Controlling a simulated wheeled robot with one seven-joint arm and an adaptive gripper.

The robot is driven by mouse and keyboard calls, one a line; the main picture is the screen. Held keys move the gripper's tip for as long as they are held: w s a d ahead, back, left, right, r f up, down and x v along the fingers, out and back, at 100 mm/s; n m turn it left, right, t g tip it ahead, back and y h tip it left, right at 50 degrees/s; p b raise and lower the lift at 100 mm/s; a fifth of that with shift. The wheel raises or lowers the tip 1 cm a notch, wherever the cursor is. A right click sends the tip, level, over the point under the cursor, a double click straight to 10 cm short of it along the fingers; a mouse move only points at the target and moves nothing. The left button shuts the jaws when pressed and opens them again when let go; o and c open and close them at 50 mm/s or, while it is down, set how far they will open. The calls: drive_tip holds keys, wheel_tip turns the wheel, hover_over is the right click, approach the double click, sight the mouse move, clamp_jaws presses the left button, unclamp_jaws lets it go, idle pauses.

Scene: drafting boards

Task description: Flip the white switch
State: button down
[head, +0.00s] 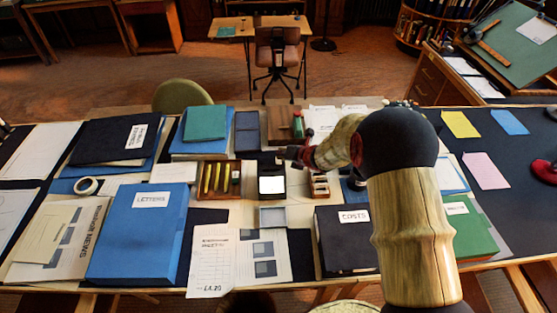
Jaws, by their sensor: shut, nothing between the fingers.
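A black box (271,166) with a bright white square face (271,185) stands near the middle of the desk in the head view. The white face may be the white switch; it is too small to tell which way it is set. My gripper (291,154) is shut and empty, just right of the top of the black box. I cannot tell whether it touches the box. My arm comes in from the right and hides part of the desk behind it.
A wooden pen tray (205,196) stands left of the box, and a small wooden holder (319,186) stands to its right. A grey tray (272,216) lies in front. A blue LETTERS file (142,230) and a black COSTS file (345,245) lie nearer.

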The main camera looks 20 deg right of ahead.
sight(281, 161)
drive_tip(key=shift+s+r, duration=0.15)
drive_tip(key=shift+r, duration=0.3)
drive_tip(key=shift+s+a+r+p, duration=0.1)
drive_tip(key=shift+s+r+p, duration=0.1)
drive_tip(key=shift+r+p, duration=0.95)
drive_tip(key=shift+s+a+r+p, duration=0.15)
drive_tip(key=shift+r+p, duration=0.55)
drive_tip(key=shift+r, duration=0.7)
drive_tip(key=shift+d, duration=0.1)
